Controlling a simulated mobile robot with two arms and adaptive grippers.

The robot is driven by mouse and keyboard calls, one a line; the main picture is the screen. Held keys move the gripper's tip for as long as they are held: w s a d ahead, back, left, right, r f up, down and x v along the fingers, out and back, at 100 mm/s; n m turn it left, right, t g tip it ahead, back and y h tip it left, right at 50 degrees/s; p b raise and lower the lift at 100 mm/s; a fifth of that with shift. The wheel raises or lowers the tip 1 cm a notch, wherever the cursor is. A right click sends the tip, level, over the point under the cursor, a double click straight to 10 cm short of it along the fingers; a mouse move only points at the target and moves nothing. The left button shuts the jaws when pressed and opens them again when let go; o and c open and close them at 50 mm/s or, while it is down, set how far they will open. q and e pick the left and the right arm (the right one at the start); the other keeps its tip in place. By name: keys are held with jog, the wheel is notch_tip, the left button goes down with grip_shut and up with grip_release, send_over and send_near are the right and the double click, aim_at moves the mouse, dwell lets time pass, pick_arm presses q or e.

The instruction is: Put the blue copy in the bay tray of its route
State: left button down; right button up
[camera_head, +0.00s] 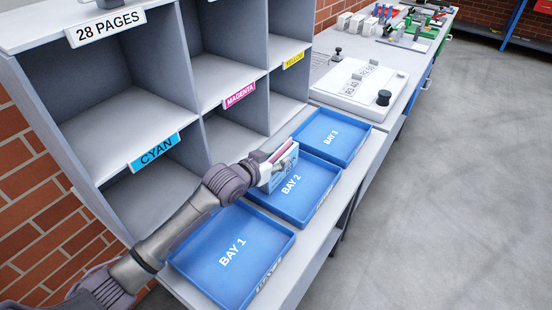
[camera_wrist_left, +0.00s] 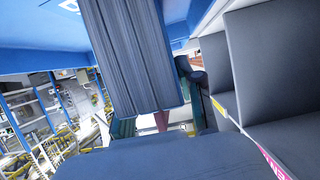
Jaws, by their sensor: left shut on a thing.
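My left gripper (camera_head: 283,158) is shut on the blue copy (camera_head: 270,178), a small upright bundle with a pale blue and white face. The gripper holds it over the left part of the BAY 2 tray (camera_head: 318,182). I cannot tell whether the copy touches the tray floor. In the left wrist view a striped grey-blue block (camera_wrist_left: 135,60), seemingly the held copy, stands close in front of blue tray surface (camera_wrist_left: 38,52). The BAY 1 tray (camera_head: 255,245) and BAY 3 tray (camera_head: 345,132) show no copies. My right gripper is out of view.
A grey pigeonhole rack with CYAN (camera_head: 153,150), MAGENTA (camera_head: 240,95) and YELLOW (camera_head: 293,60) labels stands behind the trays. A white board with a black knob (camera_head: 383,98) lies beyond BAY 3. Open floor (camera_head: 440,200) is at the right.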

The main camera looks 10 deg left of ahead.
pick_arm(q)
jog(key=c, duration=0.7)
grip_release()
jog(key=shift+r, duration=0.1)
jog(key=b+v, duration=0.1)
jog(key=v, duration=1.1)
